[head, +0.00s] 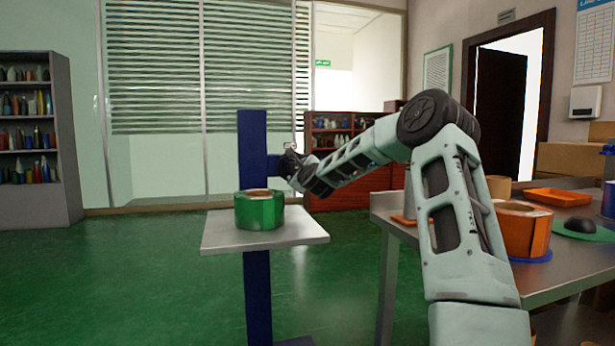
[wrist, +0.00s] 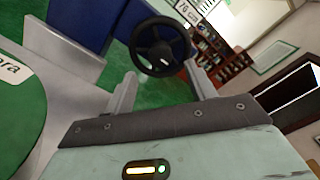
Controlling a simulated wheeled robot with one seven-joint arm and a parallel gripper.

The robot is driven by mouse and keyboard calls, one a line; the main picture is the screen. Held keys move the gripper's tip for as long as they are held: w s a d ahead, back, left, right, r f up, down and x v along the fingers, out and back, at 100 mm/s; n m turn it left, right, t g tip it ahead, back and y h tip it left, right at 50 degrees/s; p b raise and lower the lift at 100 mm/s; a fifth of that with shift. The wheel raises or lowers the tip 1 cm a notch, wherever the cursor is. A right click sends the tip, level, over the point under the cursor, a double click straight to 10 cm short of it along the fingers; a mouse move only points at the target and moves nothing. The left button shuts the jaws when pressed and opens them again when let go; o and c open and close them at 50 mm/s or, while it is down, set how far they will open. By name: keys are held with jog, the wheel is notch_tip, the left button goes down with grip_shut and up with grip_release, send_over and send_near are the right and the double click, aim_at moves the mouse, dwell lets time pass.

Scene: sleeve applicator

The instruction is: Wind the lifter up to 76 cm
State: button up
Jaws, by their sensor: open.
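The lifter has a blue post (head: 252,150) and a grey platform (head: 220,237), with a green round tub (head: 258,210) standing on it. In the wrist view a black handwheel (wrist: 139,50) sits beside the blue post, just beyond and between my fingertips. A white label (wrist: 187,12) reading 76 cm shows just right of the wheel. My gripper (wrist: 160,70) is open, its two fingers spread to either side of the wheel's near rim. I cannot tell if they touch it. In the head view my gripper (head: 289,163) is small and dark, right of the post, and the wheel is hard to make out.
A grey table (head: 562,278) on the right holds an orange tub (head: 523,230), an orange tray (head: 558,197) and boxes. A bookshelf (head: 40,140) stands far left and a reddish shelf (head: 345,195) at the back. The green floor left of the lifter is clear.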

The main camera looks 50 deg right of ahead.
jog(key=p+v, duration=0.1)
jog(key=v, duration=1.1)
jog(key=shift+a+p, duration=0.15)
jog(key=shift+p, duration=0.15)
jog(key=shift+f, duration=0.15)
